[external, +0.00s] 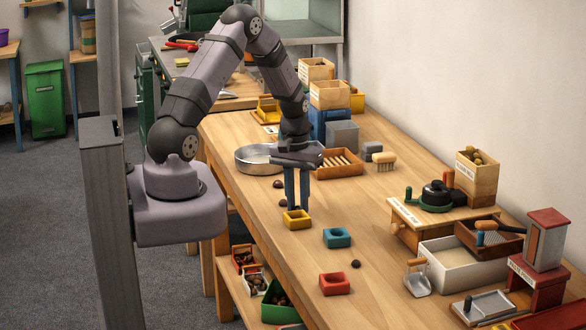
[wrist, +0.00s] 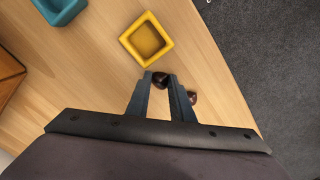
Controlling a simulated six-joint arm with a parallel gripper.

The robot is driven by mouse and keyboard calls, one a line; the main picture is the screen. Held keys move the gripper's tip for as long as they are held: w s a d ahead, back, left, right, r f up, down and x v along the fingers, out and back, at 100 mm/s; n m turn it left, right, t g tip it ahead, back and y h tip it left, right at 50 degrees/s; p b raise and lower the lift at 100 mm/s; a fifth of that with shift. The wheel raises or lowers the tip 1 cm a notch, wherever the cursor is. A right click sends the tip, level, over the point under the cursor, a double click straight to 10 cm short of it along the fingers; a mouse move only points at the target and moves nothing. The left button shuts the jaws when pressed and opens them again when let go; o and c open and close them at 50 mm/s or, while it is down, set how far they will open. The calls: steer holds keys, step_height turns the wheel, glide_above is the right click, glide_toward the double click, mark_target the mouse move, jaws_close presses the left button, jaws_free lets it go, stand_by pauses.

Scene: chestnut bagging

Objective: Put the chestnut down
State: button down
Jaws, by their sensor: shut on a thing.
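My gripper (external: 297,207) points down just behind the yellow square dish (external: 297,220). In the wrist view the two fingertips (wrist: 160,83) are shut on a dark brown chestnut (wrist: 160,79). The yellow dish (wrist: 145,40) lies just beyond the fingertips there, with an empty hollow. The held chestnut is near the tabletop, but I cannot tell whether it touches it. In the external view the fingers mostly hide it. Another chestnut (wrist: 192,97) lies beside the right finger. Loose chestnuts (external: 282,206) also show on the table in the external view.
A teal dish (external: 337,238) and a red dish (external: 334,284) stand to the right of the yellow one, with a chestnut (external: 355,264) between them. The table's front edge is close.

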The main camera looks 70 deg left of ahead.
mark_target(296, 208)
steer(key=shift+f, duration=0.15)
steer(key=c, duration=1.6)
jaws_free()
steer(key=shift+o, duration=0.2)
step_height(296, 208, up, 12)
steer(key=b, duration=0.3)
steer(key=shift+s+a+r, duration=0.15)
steer(key=shift+s+r, duration=0.05)
steer(key=s+d+f+m, duration=0.1)
steer(key=s+d+m, duration=0.3)
steer(key=d, duration=0.8)
steer(key=s+d+f+m, duration=0.2)
steer(key=s+d+m, duration=0.2)
steer(key=s+d, duration=0.3)
steer(key=d, duration=0.5)
steer(key=shift+s+f+m, duration=0.15)
steer(key=shift+s+m, duration=0.1)
steer(key=shift+m, duration=0.15)
steer(key=shift+o, duration=0.6)
steer(key=shift+s+d, duration=0.1)
steer(key=shift+d, duration=0.05)
